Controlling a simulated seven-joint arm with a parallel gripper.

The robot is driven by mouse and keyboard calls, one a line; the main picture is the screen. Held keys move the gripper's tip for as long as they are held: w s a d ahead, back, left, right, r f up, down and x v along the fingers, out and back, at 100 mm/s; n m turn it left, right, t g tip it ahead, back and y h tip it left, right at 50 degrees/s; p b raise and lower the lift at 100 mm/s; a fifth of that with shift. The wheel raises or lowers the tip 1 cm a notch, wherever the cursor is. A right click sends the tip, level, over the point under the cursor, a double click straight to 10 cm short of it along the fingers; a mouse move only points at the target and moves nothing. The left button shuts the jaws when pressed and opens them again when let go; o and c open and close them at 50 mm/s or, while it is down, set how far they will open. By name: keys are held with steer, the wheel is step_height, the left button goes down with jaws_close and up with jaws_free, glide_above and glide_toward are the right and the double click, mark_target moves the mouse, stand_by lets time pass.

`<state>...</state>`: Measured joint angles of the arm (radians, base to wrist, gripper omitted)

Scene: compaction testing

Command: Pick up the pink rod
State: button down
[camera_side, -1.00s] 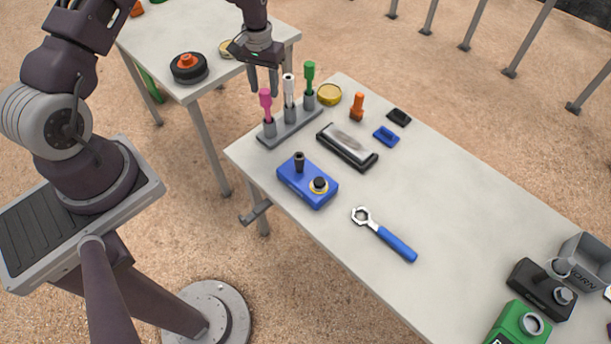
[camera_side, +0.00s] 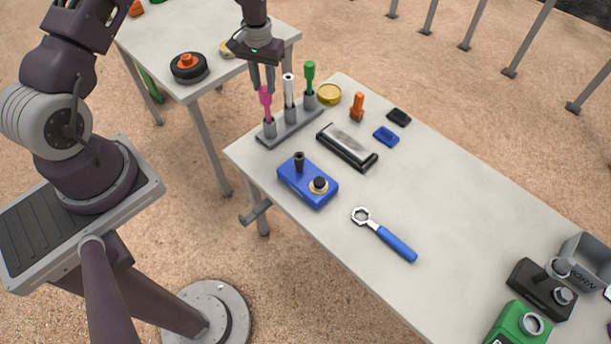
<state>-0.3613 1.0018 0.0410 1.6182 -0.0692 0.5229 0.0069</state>
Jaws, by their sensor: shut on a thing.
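The pink rod (camera_side: 266,102) stands upright in the left socket of a grey rack (camera_side: 290,128) at the table's far left corner. My gripper (camera_side: 264,88) points down over the rack's left end, with its fingers at the top of the pink rod. The fingers are shut on the pink rod, whose lower end is still in its socket. A white rod (camera_side: 289,90) stands in the middle socket, close to the right of my fingers. A green rod (camera_side: 309,76) stands in the right socket.
Near the rack are a yellow round tin (camera_side: 329,94), an orange piece (camera_side: 357,107), a black tray-like block (camera_side: 347,147) and a blue box (camera_side: 308,181). A blue-handled wrench (camera_side: 384,236) lies nearer. A second table (camera_side: 215,25) stands behind left.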

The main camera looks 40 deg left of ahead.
steer(key=shift+r, duration=3.6)
steer(key=shift+d, duration=0.1)
